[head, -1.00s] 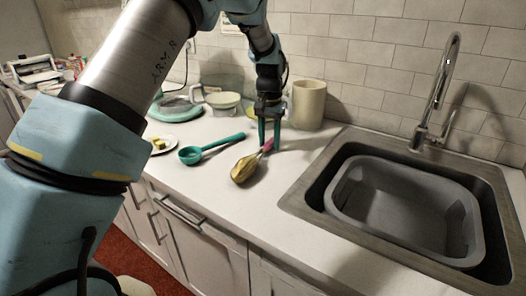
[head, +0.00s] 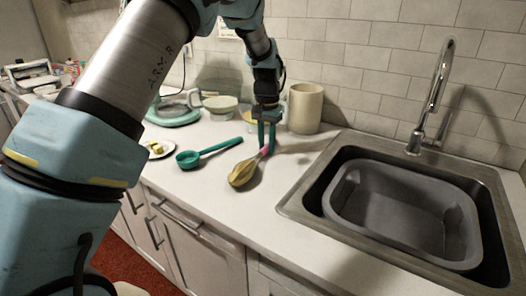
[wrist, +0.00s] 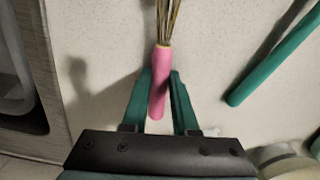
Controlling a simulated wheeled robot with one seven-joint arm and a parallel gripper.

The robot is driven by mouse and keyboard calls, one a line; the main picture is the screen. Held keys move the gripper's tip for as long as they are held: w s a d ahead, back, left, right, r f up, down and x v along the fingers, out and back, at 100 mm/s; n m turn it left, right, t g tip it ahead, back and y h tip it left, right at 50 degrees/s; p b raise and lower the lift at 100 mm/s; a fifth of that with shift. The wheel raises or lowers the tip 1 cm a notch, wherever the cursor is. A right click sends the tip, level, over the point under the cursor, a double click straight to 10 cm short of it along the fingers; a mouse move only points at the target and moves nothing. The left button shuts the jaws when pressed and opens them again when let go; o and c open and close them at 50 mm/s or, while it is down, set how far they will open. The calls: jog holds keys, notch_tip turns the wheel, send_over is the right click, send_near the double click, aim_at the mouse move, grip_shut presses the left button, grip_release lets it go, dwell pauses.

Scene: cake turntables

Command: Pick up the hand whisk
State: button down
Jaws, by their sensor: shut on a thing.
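The hand whisk has a pink handle and yellowish wires. In the head view its wire end (head: 243,174) points toward the counter's front edge, and its handle runs back to my gripper (head: 267,140). In the wrist view the pink handle (wrist: 160,82) lies between the two teal fingers of my gripper (wrist: 159,84), which are shut on it. The far part of the wires is cut off at the top of the wrist view. I cannot tell whether the whisk touches the counter.
A teal ladle (head: 208,152) lies to the left of the whisk. A cream canister (head: 305,108) stands close behind and right of my gripper. The sink (head: 292,208) with a grey basin (head: 400,205) is to the right. A small plate (head: 166,151) and bowl (head: 219,104) are at left.

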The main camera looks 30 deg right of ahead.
notch_tip(320, 180, up, 10)
jog(key=b, duration=0.2)
dwell(1.2)
